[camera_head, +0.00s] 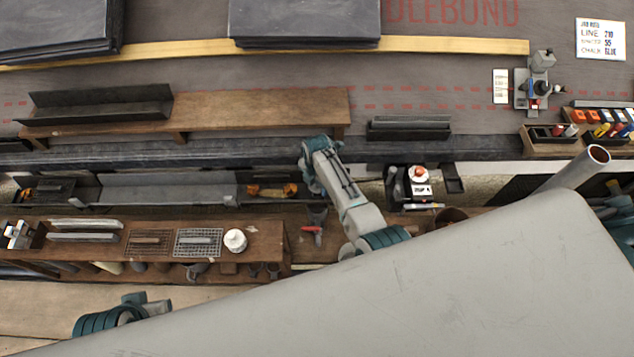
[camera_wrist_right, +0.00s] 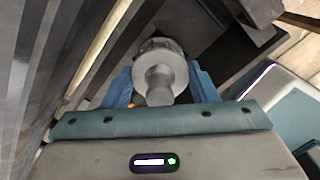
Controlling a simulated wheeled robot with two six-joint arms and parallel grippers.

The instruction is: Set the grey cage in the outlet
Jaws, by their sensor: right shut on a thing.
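My right gripper (camera_wrist_right: 160,88) has its two blue fingers on either side of a grey round cage (camera_wrist_right: 162,68), shut on it. The cage has a ribbed rim and a stub facing the wrist camera. In the head view the right gripper (camera_head: 312,172) is over the dark eave edge near the middle, seen from above; its fingertips and the cage are hidden there. A grey gutter length (camera_head: 165,188) lies to its left. I cannot make out the outlet in either view.
A brown bench (camera_head: 265,240) at lower left carries grey strips, a wire grid (camera_head: 198,242) and a white round tub (camera_head: 235,240). A wooden plank (camera_head: 250,108) lies on the roof above the gutter. Dark slate stacks (camera_head: 305,20) stand at the back. Colored items fill trays at right.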

